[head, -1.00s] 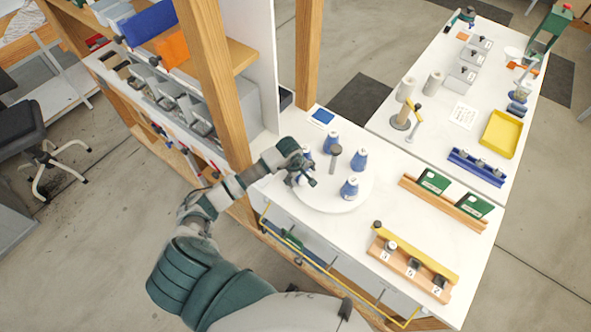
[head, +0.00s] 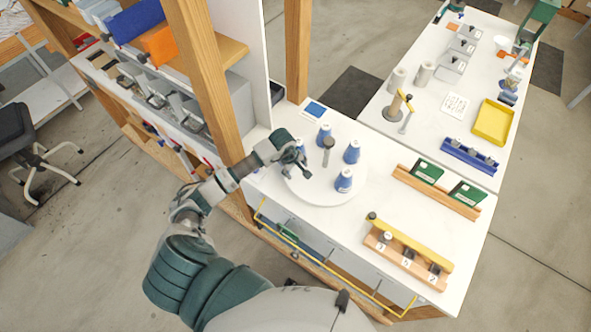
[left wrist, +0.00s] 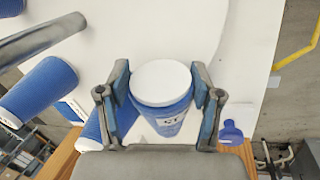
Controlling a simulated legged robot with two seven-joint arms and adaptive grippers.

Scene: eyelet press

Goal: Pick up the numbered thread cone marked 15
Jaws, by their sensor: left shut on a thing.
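My left gripper (head: 296,166) is at the left side of a round white turntable (head: 322,199). In the left wrist view its two fingers (left wrist: 161,72) are shut on a blue thread cone (left wrist: 170,112) with a white top. The cone's small label is upside down there, and I cannot read its number surely. In the head view the gripper mostly hides this cone. Other blue cones stand on the turntable at the back (head: 324,135), at the right (head: 351,152) and at the front right (head: 344,180). My right gripper is not in view.
A grey post (head: 328,150) stands mid-turntable among the cones. A wooden upright (head: 205,85) rises close to my left arm. Wooden racks with green boxes (head: 428,172) and numbered blocks (head: 407,262) are at the right.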

